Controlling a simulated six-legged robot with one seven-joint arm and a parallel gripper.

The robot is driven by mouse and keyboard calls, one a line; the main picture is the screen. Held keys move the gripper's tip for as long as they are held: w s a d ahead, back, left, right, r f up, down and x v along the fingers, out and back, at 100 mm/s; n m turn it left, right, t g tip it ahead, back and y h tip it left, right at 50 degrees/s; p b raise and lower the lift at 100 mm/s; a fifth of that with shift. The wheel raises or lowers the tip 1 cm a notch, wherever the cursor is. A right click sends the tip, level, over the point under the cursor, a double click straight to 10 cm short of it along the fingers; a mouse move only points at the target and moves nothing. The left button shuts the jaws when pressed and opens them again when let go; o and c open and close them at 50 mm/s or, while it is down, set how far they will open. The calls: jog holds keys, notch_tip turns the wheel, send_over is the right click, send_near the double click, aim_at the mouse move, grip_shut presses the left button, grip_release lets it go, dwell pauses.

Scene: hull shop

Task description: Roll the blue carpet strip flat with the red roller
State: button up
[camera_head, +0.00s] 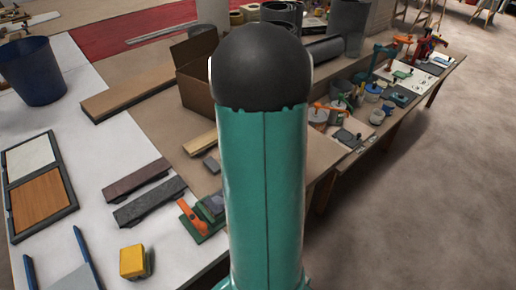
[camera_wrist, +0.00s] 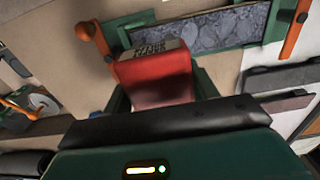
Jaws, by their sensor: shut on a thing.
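In the wrist view my gripper (camera_wrist: 158,88) is shut on a red, block-shaped thing with a pale, lettered end, which I take for the red roller (camera_wrist: 155,72). Its dark green fingers stand on both sides of it. A mottled blue-grey strip (camera_wrist: 205,28), probably the carpet strip, lies beyond it in a green frame (camera_wrist: 262,30). Orange handles stand at the frame's left (camera_wrist: 92,36) and right (camera_wrist: 294,30). Whether the roller touches the strip, I cannot tell. In the head view my arm hides the gripper; part of a green frame with an orange handle (camera_head: 190,217) shows beside it.
On the white table (camera_head: 85,110) lie a yellow block (camera_head: 133,262), dark bars (camera_head: 150,202), a framed panel (camera_head: 40,185) and a blue bin (camera_head: 31,72). A cardboard box (camera_head: 203,85) stands behind. Cluttered tools line the right bench; the floor (camera_head: 430,200) at right is clear.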

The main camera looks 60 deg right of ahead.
jog(key=w+a, duration=0.2)
jog(key=a, duration=0.5)
jog(key=w+a, duration=0.2)
jog(key=a, duration=0.6)
jog(key=shift+w+a, duration=0.2)
jog(key=shift+w, duration=0.1)
jog(key=shift+w+d, duration=0.1)
